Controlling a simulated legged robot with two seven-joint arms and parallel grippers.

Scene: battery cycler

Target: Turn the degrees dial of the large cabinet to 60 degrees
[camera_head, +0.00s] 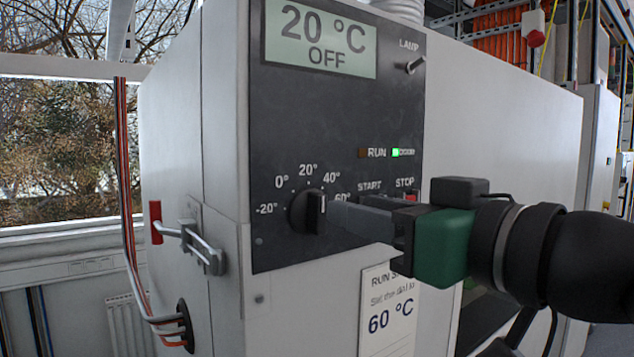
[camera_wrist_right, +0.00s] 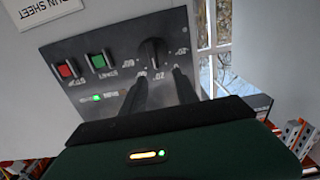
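The large cabinet (camera_head: 225,120) has a dark control panel (camera_head: 300,110) with a round black degrees dial (camera_head: 308,211), ringed by marks from -20° to 60°. The display (camera_head: 320,40) reads 20 °C and OFF. My right gripper (camera_head: 337,214) reaches in from the right, its fingertips close to the dial and overlapping the area by the 60° mark. In the right wrist view the dial (camera_wrist_right: 152,52) lies just beyond the two fingertips (camera_wrist_right: 159,76), which are apart with nothing between them. I cannot tell whether they touch the dial. My left gripper is not in view.
Start and stop buttons sit right of the dial, partly behind my gripper; the red stop button (camera_wrist_right: 67,70) and green start button (camera_wrist_right: 97,61) show in the wrist view. A run sheet (camera_head: 388,315) reading 60 °C hangs below. A latch (camera_head: 200,245) is at the left.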

